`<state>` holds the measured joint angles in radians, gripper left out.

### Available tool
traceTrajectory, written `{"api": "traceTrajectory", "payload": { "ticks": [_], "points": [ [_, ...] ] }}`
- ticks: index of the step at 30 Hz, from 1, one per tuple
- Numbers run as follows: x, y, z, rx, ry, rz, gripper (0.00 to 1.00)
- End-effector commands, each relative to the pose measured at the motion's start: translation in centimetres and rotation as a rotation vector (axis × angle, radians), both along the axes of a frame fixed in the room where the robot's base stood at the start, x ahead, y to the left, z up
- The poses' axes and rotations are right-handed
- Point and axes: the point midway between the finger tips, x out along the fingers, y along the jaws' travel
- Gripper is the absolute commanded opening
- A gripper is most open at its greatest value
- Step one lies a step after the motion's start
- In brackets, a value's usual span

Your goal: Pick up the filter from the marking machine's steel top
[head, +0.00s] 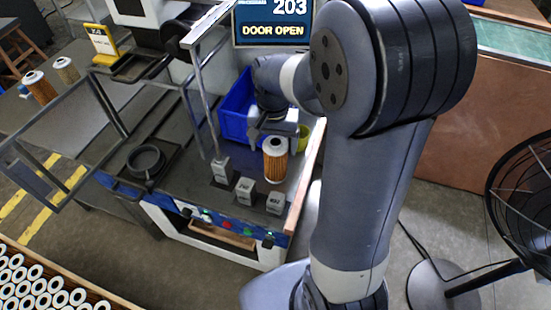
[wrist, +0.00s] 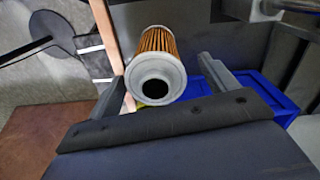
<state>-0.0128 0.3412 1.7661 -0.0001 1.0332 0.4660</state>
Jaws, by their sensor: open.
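The filter (head: 275,163), with orange-brown pleats and a pale end cap with a dark hole, stands upright on the right part of the marking machine's steel top (head: 192,205). My gripper (head: 272,132) is just above and behind it in the head view, open. In the wrist view the filter (wrist: 160,70) shows between the two spread fingers of my gripper (wrist: 163,72), nearer the left finger, its holed cap facing the camera. Contact with the fingers cannot be told. The filter's lower end is hidden in the wrist view.
A blue bin (head: 235,108) stands behind the filter and a yellow cup (head: 304,138) beside it. Several steel blocks (head: 245,190) line the front, near an upright post (head: 207,105). A black ring fixture (head: 145,161) and open door frame (head: 108,105) are left. The screen (head: 273,24) reads DOOR OPEN.

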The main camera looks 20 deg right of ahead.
Motion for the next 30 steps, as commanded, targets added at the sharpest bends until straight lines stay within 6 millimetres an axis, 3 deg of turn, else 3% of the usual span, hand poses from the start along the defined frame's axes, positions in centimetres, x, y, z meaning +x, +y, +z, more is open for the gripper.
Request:
{"api": "traceTrajectory", "payload": {
  "ticks": [7, 16, 30],
  "points": [
    [-0.3, -0.5, -3.6, 0.000, 0.005, -0.001, 0.81],
    [-0.2, -0.5, -4.2, 0.000, 0.001, -0.001, 0.81],
    [-0.2, -0.5, -4.1, 0.000, 0.001, -0.001, 0.43]
  ]
}}
